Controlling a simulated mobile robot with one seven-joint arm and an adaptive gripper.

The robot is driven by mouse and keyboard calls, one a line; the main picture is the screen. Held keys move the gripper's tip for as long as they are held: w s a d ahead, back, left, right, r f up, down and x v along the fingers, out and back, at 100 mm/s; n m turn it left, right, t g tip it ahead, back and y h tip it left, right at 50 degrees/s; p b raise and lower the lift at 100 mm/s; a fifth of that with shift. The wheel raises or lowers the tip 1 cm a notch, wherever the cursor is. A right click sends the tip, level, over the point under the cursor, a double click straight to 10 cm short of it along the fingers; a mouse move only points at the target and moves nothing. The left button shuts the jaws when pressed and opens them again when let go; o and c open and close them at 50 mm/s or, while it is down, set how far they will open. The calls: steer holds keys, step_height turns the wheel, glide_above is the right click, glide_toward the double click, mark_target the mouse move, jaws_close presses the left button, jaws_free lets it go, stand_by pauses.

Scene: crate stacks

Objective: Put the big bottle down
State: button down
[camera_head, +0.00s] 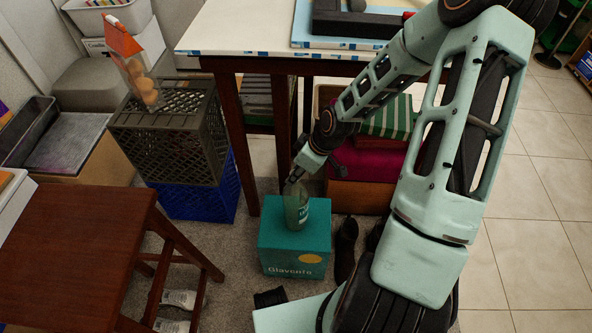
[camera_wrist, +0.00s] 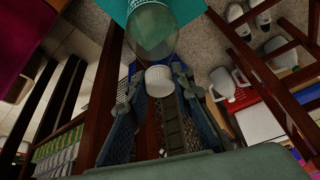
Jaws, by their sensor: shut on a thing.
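The big bottle (camera_head: 296,212) is clear with a greenish tint and looks upright over the top of a teal box (camera_head: 295,262). I cannot tell whether its base touches the box. My gripper (camera_head: 292,184) is at the top of the bottle, with my arm reaching in from the right. In the wrist view the bottle (camera_wrist: 152,32) has a white cap (camera_wrist: 159,80). There my gripper (camera_wrist: 158,86) has one finger on each side of the cap, shut on the bottle's top end. The teal box (camera_wrist: 187,10) shows behind the bottle.
A table (camera_head: 255,38) stands behind, its dark leg close behind the bottle. A brown stool (camera_head: 75,255) is at left. Stacked dark and blue crates (camera_head: 192,185) stand at back left. Dark shoes (camera_head: 346,248) are right of the box. Tiled floor (camera_head: 535,215) is clear at right.

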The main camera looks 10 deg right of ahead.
steer(key=shift+w, duration=0.1)
steer(key=c, duration=1.7)
jaws_free()
steer(key=p+v, duration=0.4)
steer(key=v, duration=0.8)
steer(key=shift+d, duration=0.1)
